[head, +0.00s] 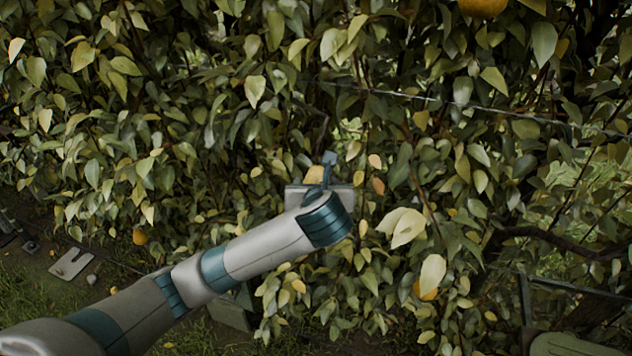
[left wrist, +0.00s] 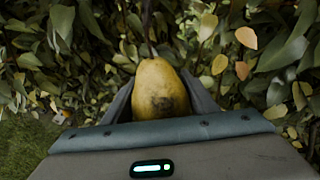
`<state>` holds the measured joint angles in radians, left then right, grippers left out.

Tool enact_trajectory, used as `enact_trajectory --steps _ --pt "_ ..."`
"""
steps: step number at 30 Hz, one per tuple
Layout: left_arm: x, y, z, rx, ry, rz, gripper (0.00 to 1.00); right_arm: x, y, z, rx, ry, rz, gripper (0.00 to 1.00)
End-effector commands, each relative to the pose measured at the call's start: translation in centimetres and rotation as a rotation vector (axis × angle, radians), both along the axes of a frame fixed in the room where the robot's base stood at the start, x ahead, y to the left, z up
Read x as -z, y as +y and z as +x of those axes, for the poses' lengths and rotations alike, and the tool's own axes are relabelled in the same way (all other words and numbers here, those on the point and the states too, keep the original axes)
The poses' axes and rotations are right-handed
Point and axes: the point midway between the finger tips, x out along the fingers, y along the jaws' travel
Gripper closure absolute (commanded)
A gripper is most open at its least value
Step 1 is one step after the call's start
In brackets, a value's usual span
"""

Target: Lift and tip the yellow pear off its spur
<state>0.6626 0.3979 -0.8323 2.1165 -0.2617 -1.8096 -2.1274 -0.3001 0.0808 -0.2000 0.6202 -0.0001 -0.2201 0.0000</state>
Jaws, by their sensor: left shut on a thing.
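The yellow pear (left wrist: 159,88) fills the middle of the left wrist view, upright, with a dark brown patch on its face. Its stem rises from its top toward a dark spur (left wrist: 148,22). My left gripper (left wrist: 160,103) is shut on the pear, one finger on each side of it. In the head view my left gripper (head: 322,176) reaches into the foliage. A small yellow patch of the pear (head: 314,175) shows beside it, and the rest is hidden by the gripper and wrist. My right gripper is in neither view.
Dense leaves and branches surround the gripper. A thin wire (head: 440,100) runs across the upper right. Other yellow fruits hang at the top (head: 483,7), lower right (head: 426,290) and lower left (head: 140,237). Grass (head: 60,290) shows at the lower left.

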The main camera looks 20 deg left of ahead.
Motion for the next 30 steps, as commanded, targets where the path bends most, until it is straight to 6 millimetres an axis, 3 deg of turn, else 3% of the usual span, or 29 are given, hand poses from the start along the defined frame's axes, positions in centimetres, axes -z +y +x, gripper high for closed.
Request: enact_trajectory --steps 30 --pt "0.0 -0.3 -1.2 0.000 0.134 -0.037 0.75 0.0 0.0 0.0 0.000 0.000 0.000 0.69"
